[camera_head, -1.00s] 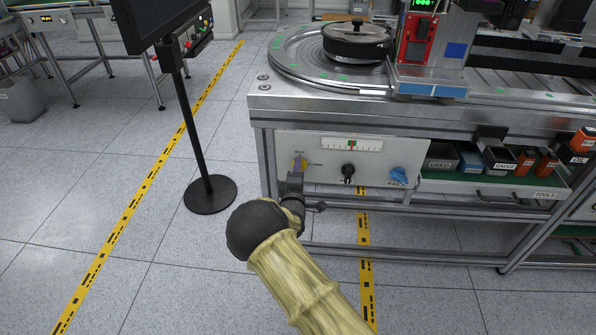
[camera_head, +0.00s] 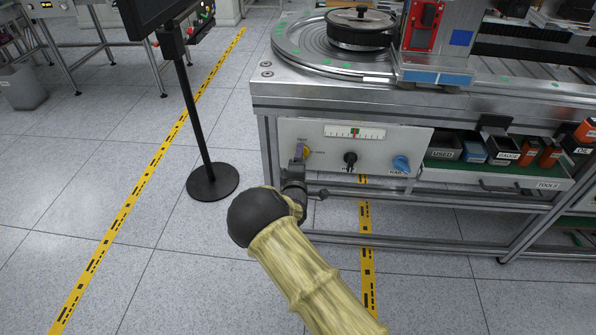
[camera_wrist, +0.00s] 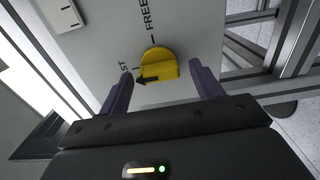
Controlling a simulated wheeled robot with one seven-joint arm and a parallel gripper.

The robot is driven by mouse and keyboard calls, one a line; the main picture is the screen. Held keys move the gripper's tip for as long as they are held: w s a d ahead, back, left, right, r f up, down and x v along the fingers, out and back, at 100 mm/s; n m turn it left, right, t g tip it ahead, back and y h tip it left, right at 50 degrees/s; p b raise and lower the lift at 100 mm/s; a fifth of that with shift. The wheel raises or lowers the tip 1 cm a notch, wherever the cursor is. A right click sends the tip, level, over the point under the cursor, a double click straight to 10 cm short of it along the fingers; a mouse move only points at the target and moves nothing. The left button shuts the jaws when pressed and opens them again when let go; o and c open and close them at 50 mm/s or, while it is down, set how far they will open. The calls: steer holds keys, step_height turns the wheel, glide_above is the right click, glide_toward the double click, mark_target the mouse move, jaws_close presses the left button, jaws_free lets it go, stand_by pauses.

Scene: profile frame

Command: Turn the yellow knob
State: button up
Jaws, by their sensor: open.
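The yellow knob (camera_wrist: 157,62) is on a pale panel in the wrist view, with a raised grip bar and a black arrow pointing left toward a label ending in "ST". "FREE" is printed above it. My gripper (camera_wrist: 161,70) is open, with one purple finger on each side of the knob and gaps between them; contact does not show. In the head view the knob (camera_head: 307,152) is partly hidden behind my gripper (camera_head: 298,153) at the panel's left end.
A black knob (camera_head: 350,158) and a blue knob (camera_head: 401,164) are to the right on the same panel, below a scale with a red and green mark (camera_head: 354,132). A drawer of boxes (camera_head: 490,172) is further right. A black stand (camera_head: 212,182) is on the floor at left.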

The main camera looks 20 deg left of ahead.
steer(key=p+v, duration=0.2)
steer(key=v, duration=1.5)
steer(key=shift+d, duration=0.15)
steer(key=w+d+r+m+g+h, duration=0.1)
steer(key=w+d+m+g+h, duration=0.1)
steer(key=d+m+g, duration=0.35)
steer(key=w+d+r+m+g+h, duration=0.25)
steer(key=d+m, duration=0.35)
steer(key=d, duration=0.5)
steer(key=s+d+r+m+g, duration=0.3)
steer(key=s+d+r+m, duration=0.2)
steer(key=s+d, duration=0.45)
steer(key=s+d+r+m+g, duration=0.4)
steer(key=s+d, duration=0.4)
steer(key=d, duration=0.2)
steer(key=w+p+v, duration=0.3)
steer(key=p+v, duration=1)
steer(key=w+d+r+p+v, duration=0.1)
steer(key=w+p+v, duration=0.2)
steer(key=p+v, duration=1)
steer(key=shift+r+p, duration=0.5)
steer(key=shift+p, duration=0.15)
